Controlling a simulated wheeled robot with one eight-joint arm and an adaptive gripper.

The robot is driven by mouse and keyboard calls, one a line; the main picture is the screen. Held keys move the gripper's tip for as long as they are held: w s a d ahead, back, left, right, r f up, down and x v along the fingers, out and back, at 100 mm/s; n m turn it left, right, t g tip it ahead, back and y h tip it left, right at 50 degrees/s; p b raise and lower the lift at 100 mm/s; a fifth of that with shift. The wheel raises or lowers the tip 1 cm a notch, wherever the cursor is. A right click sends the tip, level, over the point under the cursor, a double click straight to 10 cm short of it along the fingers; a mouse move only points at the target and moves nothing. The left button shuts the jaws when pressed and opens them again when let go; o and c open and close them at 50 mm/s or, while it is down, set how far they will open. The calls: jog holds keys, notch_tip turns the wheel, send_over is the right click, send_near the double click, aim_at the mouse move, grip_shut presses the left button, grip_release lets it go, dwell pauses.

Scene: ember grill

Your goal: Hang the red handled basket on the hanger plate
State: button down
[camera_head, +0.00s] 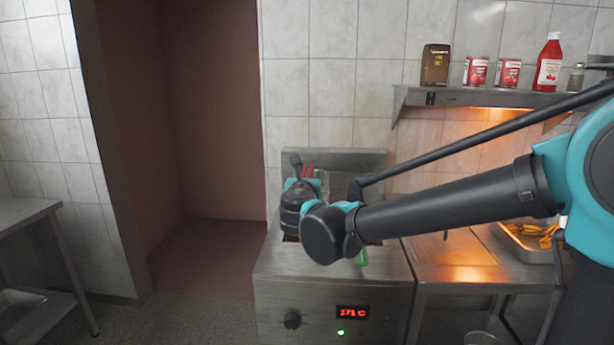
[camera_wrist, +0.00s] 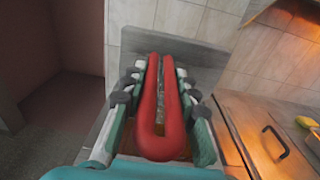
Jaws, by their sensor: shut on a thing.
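The red handle of the basket (camera_wrist: 160,145) fills the middle of the wrist view as a long loop pointing away from me. My gripper (camera_wrist: 160,95) is shut on this handle, with a finger on each side. In the head view my gripper (camera_head: 305,183) is over the fryer, and a bit of the red handle (camera_head: 309,171) shows beyond it. The basket's body is mostly hidden by my arm. The steel hanger plate (camera_head: 352,160) stands upright at the fryer's back, against the tiles. It also shows behind the handle in the wrist view (camera_wrist: 205,52). I cannot tell whether the basket touches it.
The fryer (camera_head: 375,290) has a lit red display. A green handle (camera_head: 361,257) shows beneath my arm. A steel counter (camera_head: 445,250) with a tray of fries (camera_head: 530,235) is at right. A shelf (camera_head: 480,97) above holds bottles and cans. A doorway opens at left.

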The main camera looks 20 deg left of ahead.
jog(key=shift+f, duration=0.2)
jog(key=c, duration=1.1)
grip_release()
jog(key=shift+f, duration=0.1)
